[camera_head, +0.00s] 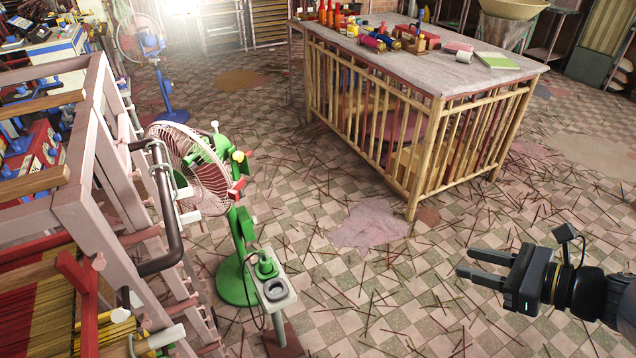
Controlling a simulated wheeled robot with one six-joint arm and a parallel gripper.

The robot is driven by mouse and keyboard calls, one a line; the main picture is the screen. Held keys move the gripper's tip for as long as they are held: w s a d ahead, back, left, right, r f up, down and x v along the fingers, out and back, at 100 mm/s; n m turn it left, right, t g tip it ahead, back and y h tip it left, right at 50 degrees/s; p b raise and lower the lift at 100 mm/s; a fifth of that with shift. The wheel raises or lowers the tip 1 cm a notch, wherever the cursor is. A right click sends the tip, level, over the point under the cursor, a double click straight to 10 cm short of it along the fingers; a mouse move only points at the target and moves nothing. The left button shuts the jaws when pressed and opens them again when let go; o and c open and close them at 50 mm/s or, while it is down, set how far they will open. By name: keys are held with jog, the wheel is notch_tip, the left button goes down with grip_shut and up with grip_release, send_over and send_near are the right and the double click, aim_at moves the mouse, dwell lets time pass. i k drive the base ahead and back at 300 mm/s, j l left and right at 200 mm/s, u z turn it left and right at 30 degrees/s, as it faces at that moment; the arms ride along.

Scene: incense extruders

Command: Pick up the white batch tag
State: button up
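My gripper (466,262) is at the lower right, above the littered floor. Its two dark fingers point left and stand apart, with nothing between them. I cannot make out a white batch tag for certain in this view. The grey-topped table (465,78) is well beyond my gripper. Near its right end lie a green pad (497,61) and a pink roll (458,47); a small pale patch near them is too small to identify.
A green standing fan (240,250) and a pale wooden machine frame (90,190) fill the left side. Bamboo slats (438,150) enclose the table's underside. Bottles (330,15) stand on its far left part. Thin sticks litter the checkered floor, otherwise open before the table.

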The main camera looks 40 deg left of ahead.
aim_at(195, 216)
jog(key=i+j+u, duration=0.15)
jog(key=u, duration=0.3)
jog(key=i+u, duration=0.3)
jog(key=u, duration=0.15)
jog(key=i+u, duration=0.3)
jog(key=u, duration=0.15)
jog(key=i+u, duration=0.25)
jog(key=u, duration=0.2)
jog(key=i+u, duration=0.25)
jog(key=u, duration=0.25)
